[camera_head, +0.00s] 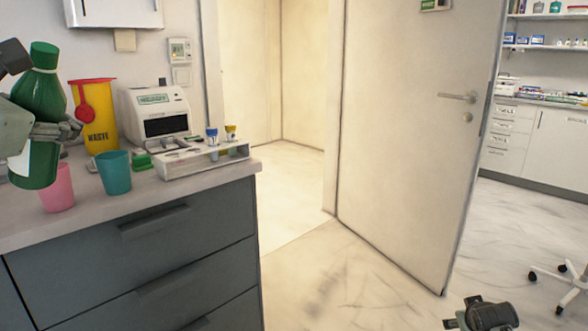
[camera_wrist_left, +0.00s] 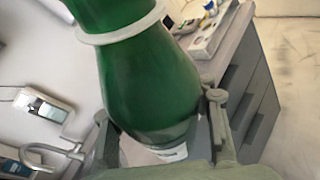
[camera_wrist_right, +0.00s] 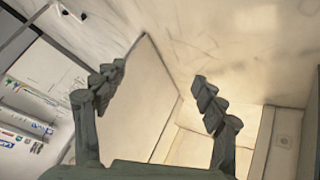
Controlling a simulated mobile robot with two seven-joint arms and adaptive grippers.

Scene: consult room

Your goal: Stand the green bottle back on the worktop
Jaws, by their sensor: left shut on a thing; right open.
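The green bottle (camera_head: 38,97), with a green cap and a white label, is held nearly upright at the far left of the head view. My left gripper (camera_head: 62,131) is shut on it around the middle. The bottle fills the middle of the left wrist view (camera_wrist_left: 150,75), between the two fingers. Its base shows in front of the pink cup, and I cannot tell its exact gap above the worktop (camera_head: 130,194). My right gripper (camera_wrist_right: 160,95) is open and empty, away from the worktop; the head view shows only a dark part of that arm at the bottom right.
On the worktop are a pink cup (camera_head: 59,190), a teal cup (camera_head: 115,172), a yellow waste container (camera_head: 96,112), a white device (camera_head: 153,113) and a tube rack (camera_head: 203,160). The cups are close to the bottle. The door (camera_head: 410,130) and open floor are to the right.

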